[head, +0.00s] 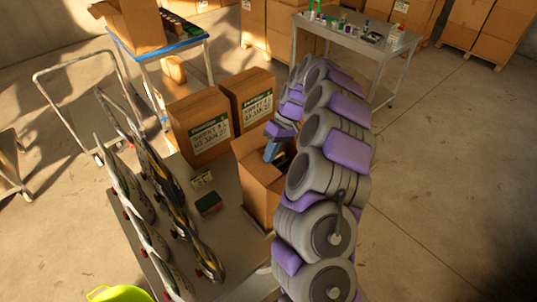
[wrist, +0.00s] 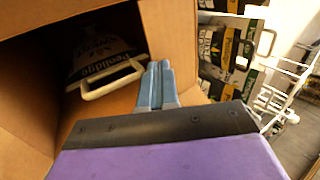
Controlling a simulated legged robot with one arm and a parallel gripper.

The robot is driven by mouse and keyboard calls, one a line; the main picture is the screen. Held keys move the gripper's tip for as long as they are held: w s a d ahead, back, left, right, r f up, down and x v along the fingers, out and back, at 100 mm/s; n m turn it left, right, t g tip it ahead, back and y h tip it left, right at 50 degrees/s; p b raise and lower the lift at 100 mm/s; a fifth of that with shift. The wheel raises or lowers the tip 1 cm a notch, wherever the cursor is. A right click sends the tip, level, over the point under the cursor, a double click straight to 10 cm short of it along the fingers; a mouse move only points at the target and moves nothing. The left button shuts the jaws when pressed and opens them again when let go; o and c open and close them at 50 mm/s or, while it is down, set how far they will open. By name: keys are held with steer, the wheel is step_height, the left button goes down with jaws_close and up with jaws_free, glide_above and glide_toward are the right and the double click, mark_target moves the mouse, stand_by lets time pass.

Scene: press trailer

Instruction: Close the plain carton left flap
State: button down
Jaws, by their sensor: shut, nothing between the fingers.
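The plain carton (head: 258,200) stands upright on the grey table, partly hidden behind my arm in the head view. Brown cardboard at its top (head: 249,146) stands up beside my gripper; I cannot tell for certain which flap it is. My gripper (head: 271,152) is at the carton's top, its blue fingers together. In the wrist view the fingers (wrist: 160,72) are shut and empty, in front of a cardboard panel (wrist: 168,30). The dark opening beside the panel shows a printed item with a white handle (wrist: 113,80) inside. Whether the fingers touch the cardboard is unclear.
Two labelled cartons (head: 203,130) (head: 253,98) stand behind the plain carton. A small green-topped box (head: 208,203) lies between. A white wire rack (wrist: 285,85) shows right in the wrist view.

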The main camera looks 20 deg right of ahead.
steer(key=shift+d+f+b, duration=0.15)
steer(key=shift+f+b, duration=0.25)
steer(key=shift+f, duration=0.25)
steer(key=shift+f, duration=0.1)
stand_by(0.3)
